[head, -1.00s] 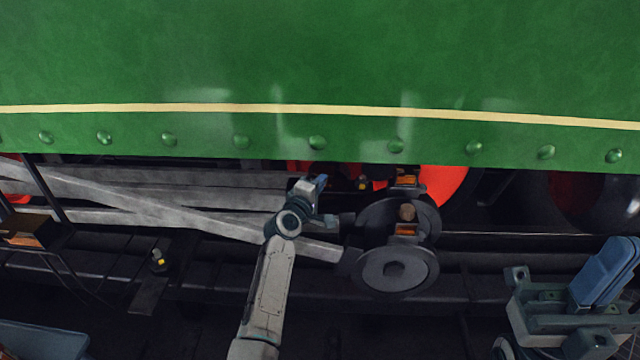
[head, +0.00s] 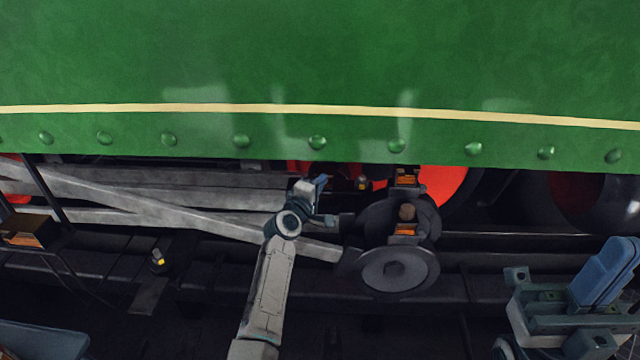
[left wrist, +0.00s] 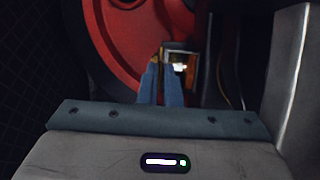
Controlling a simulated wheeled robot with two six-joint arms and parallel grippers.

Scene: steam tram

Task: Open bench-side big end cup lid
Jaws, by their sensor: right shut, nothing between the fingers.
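My left gripper (head: 321,186) is in the middle of the head view, against the rods in front of a red wheel. In the left wrist view its two blue fingers (left wrist: 160,84) lie close together and look shut. Just past their tips is a small open-looking box-shaped cup (left wrist: 180,67) with an orange side and a bright inside. A brassy bit shows at the fingertips; I cannot tell if they touch it. Two orange-sided cups (head: 407,177) (head: 405,230) sit on the crank to the right. Which cup is bench-side is unclear. My right gripper (head: 607,272) is shut and empty at the right edge.
The green tram side panel (head: 320,70) overhangs the whole rod gear. Grey rods (head: 130,198) run in from the left to the crank disc (head: 395,270). A red wheel (left wrist: 125,50) stands close to my left gripper. A small brass-topped fitting (head: 158,258) is at lower left.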

